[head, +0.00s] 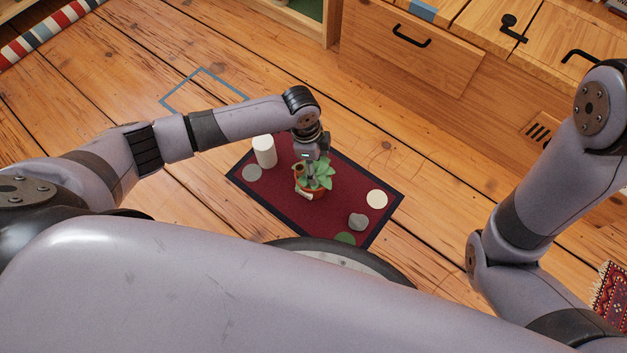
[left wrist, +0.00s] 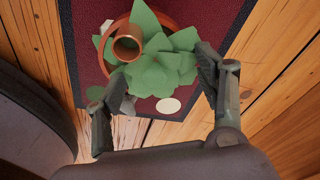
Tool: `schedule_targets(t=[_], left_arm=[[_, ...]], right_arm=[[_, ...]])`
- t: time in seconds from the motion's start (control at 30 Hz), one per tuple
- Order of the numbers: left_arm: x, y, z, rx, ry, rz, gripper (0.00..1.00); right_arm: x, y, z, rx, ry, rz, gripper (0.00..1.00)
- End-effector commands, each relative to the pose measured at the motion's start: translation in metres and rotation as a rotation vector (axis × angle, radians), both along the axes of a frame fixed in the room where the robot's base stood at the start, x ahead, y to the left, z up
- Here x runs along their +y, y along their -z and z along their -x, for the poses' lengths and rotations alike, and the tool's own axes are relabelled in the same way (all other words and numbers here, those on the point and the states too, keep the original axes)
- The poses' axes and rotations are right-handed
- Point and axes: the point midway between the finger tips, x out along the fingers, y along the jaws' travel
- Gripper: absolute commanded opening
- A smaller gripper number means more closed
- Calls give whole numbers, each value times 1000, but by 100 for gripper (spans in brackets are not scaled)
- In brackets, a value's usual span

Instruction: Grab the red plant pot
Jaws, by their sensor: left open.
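The red plant pot (head: 311,193) stands upright on a dark red mat with a dark border (head: 270,196). It is terracotta-red, with a green leafy plant (head: 323,175) in it and a pale label on its side. My left gripper (head: 308,165) is directly over the plant, pointing down. In the left wrist view, the pot's rim (left wrist: 113,28) shows behind the leaves, and a small copper-coloured tube or cup (left wrist: 127,43) sits among them. My left gripper (left wrist: 161,88) is open, its fingers on either side of the leaves. Whether they touch the leaves is unclear. My right gripper is out of view.
A white cylinder (head: 264,151) stands at the mat's left edge. A grey stone-like object (head: 357,221) is on the mat, with flat round spots around it. A wooden drawer cabinet (head: 410,60) stands behind. Wooden floor (head: 120,90) left of the mat is clear.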

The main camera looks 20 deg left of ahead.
Motion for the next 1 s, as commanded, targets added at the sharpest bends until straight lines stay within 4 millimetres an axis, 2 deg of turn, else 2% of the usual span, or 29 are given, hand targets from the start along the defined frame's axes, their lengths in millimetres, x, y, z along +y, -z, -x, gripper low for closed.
schedule_targets(t=[0.27, 1.0], left_arm=[[0, 1, 0, -1, 0, 0, 64], [0, 1, 0, 0, 0, 0, 14]], right_arm=[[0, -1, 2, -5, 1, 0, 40], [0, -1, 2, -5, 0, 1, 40]])
